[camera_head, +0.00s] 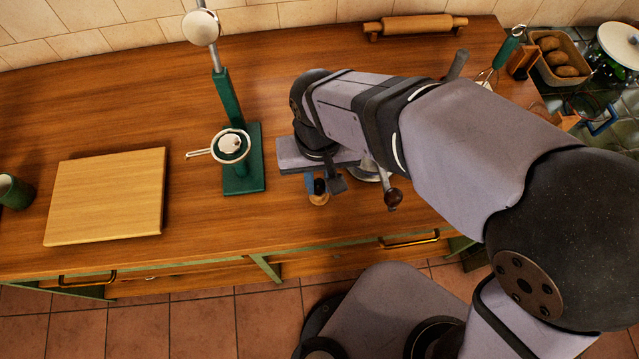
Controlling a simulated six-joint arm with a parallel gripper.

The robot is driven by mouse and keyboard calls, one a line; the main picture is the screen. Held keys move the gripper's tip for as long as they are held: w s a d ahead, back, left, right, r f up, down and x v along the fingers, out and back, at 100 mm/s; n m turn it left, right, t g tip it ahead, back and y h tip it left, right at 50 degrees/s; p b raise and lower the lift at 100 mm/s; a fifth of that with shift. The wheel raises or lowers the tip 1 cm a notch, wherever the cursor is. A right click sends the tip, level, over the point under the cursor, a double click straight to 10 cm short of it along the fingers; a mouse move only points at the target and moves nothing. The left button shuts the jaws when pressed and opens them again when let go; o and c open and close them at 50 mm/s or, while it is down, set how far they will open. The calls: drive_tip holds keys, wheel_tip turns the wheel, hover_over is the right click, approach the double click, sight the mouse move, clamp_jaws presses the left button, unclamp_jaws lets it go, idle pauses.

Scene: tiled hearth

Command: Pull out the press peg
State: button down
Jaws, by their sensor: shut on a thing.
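My gripper (323,187) is low over the front of the wooden counter, right of the green stand. It is shut on a small peg with a tan, rounded end (319,199), which I take to be the press peg. Its other end is hidden by the fingers and wrist. Right behind the gripper, a metal device (366,173), possibly the press, is mostly covered by my arm. A lever with a dark brown knob (393,198) sticks out from it toward the front. I cannot tell whether the peg is still seated in anything.
The green stand (243,178) holds a white-rimmed cup with a handle (231,145). A cutting board (108,197) and green mug (14,191) are at left. A rolling pin (416,25) is at the back. A potato basket (560,62) is at far right. Counter between board and stand is clear.

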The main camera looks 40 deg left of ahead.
drive_tip(key=shift+r, duration=0.35)
drive_tip(key=shift+r+p, duration=1.4)
drive_tip(key=shift+p, duration=0.35)
drive_tip(key=shift+r, duration=0.1)
wheel_tip(320, 180, up, 6)
drive_tip(key=p, duration=0.6)
drive_tip(key=shift+r, duration=0.1)
